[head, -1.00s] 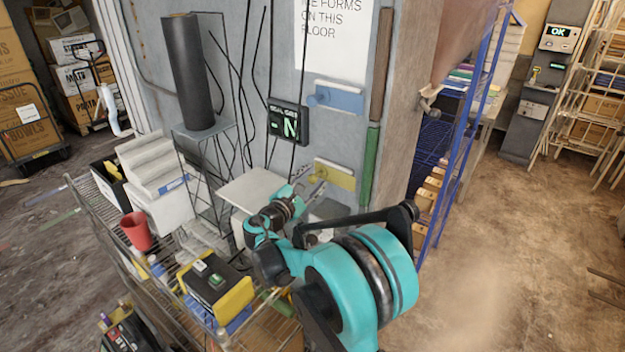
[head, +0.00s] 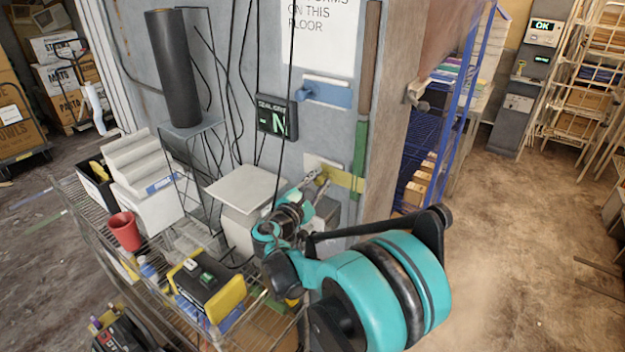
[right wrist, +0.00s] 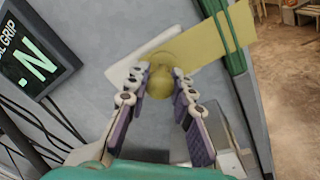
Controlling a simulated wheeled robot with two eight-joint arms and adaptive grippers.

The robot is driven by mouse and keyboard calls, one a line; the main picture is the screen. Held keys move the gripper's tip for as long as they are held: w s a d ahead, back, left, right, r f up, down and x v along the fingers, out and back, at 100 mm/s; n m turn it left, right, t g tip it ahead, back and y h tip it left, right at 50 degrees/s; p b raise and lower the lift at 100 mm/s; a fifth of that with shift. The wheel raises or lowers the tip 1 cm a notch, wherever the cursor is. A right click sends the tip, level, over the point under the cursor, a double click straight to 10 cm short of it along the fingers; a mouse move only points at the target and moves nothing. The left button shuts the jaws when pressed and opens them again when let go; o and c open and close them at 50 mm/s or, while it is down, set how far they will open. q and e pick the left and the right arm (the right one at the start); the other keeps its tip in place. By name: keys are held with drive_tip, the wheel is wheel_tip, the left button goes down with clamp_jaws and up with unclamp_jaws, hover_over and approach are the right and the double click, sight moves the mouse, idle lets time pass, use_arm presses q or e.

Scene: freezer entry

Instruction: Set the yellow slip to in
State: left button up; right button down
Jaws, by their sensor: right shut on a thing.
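The yellow slip (head: 345,180) is mounted on the grey wall in front of a white plate (head: 314,163). It sticks out past the plate's right end and overlaps the green strip. In the right wrist view the slip (right wrist: 212,38) has a round yellow knob (right wrist: 160,83) at its left end. My right gripper (head: 317,181) is at this knob; in the right wrist view its fingers (right wrist: 160,80) are closed around the knob from both sides. My left gripper is not in view.
A blue slip (head: 328,94) with its own knob is above. A black display (head: 277,117) showing a green N hangs left of it. A wire shelf (head: 110,240) with a red cup (head: 124,231) and a yellow-black box (head: 206,285) stands left below. Open floor is at right.

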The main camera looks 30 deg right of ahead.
drive_tip(key=c, duration=1.3)
unclamp_jaws()
drive_tip(key=shift+s+d, duration=0.15)
drive_tip(key=shift+s, duration=0.05)
drive_tip(key=shift+a, duration=0.2)
drive_tip(key=v, duration=1.1)
drive_tip(key=shift+s+a, duration=0.25)
